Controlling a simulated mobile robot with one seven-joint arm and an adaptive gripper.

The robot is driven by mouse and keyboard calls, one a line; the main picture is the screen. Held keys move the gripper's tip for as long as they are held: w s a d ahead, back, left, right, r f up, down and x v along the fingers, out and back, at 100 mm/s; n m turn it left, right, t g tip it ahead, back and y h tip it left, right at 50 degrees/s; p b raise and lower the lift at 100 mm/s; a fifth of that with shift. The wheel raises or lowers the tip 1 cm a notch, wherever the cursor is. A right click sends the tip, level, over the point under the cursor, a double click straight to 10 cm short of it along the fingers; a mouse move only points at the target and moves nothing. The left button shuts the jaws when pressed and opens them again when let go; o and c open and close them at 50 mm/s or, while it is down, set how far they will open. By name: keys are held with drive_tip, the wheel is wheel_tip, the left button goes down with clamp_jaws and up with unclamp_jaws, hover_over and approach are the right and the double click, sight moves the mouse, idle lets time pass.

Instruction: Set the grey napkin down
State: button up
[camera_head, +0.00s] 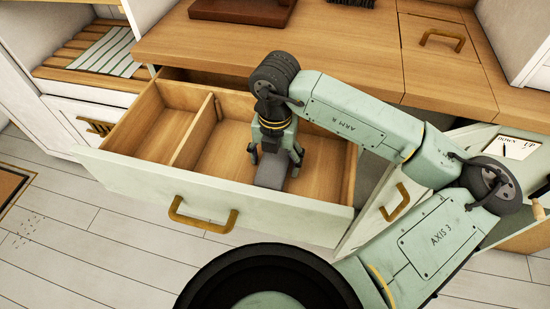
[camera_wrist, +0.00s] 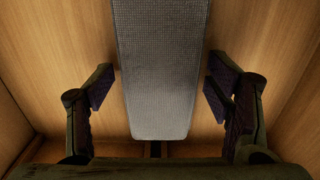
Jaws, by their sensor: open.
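The grey napkin (camera_wrist: 160,70) lies in the open drawer, seen in the wrist view as a long woven strip running away from the gripper. In the head view the napkin (camera_head: 271,172) shows as a grey patch under my gripper, in the larger right compartment. My gripper (camera_head: 277,165) points down into the drawer. In the wrist view my gripper (camera_wrist: 160,90) is open, one finger on each side of the napkin, with a gap on both sides. The napkin's far end is out of the wrist view.
The drawer (camera_head: 140,178) is pulled out, with a wooden divider (camera_head: 193,132) left of my gripper. The wooden counter (camera_head: 330,45) lies behind it. A cabinet door (camera_head: 385,205) stands open at right. A striped cloth (camera_head: 103,52) lies on a slatted shelf at upper left.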

sight(275, 159)
drive_tip(key=shift+r, duration=0.1)
drive_tip(key=shift+r+p, duration=0.25)
drive_tip(key=shift+p, duration=0.15)
wheel_tip(275, 159, up, 12)
drive_tip(key=b, duration=0.1)
drive_tip(key=shift+f+b, duration=0.2)
drive_tip(key=shift+b, duration=0.2)
drive_tip(key=shift+c, duration=0.3)
idle(0.6)
